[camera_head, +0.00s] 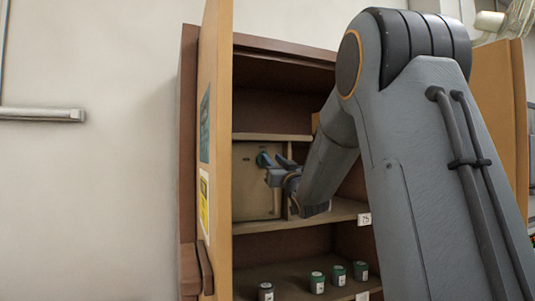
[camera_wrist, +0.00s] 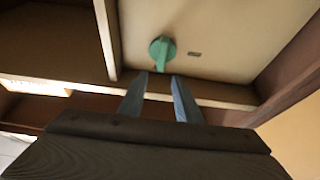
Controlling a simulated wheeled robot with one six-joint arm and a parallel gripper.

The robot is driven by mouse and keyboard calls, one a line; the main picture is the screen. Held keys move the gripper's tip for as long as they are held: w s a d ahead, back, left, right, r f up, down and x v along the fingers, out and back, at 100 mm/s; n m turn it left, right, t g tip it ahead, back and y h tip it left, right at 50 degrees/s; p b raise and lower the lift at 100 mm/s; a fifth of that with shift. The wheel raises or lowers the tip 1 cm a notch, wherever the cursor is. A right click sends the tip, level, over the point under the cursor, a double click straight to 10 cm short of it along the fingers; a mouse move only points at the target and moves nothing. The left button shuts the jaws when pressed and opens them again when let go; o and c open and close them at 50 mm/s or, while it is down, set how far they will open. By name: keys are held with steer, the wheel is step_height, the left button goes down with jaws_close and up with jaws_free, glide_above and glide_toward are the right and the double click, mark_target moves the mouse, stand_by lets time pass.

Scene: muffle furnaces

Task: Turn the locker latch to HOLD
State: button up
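The latch is a green knob (camera_head: 263,160) on the upper part of a beige locker panel (camera_head: 250,195) inside an open wooden cabinet. In the wrist view the green knob (camera_wrist: 161,50) has a round base and a bar pointing down in the picture, with a small dark label beside it, too small to read. My gripper (camera_head: 277,163) is just in front of the knob in the head view. In the wrist view my gripper (camera_wrist: 160,85) has its two fingers apart, with the knob's bar just beyond the gap between their tips. Nothing shows between the fingers.
The open cabinet door (camera_head: 216,130) stands at left with a green and a yellow label. Several small lidded jars (camera_head: 317,282) stand on the lower shelf. A shelf edge (camera_head: 300,222) runs below the locker panel, with a white tag. My arm hides the cabinet's right side.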

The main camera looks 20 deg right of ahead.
mark_target(266, 152)
steer(key=shift+p+x, duration=0.9)
steer(key=shift+x, duration=1.8)
jaws_close()
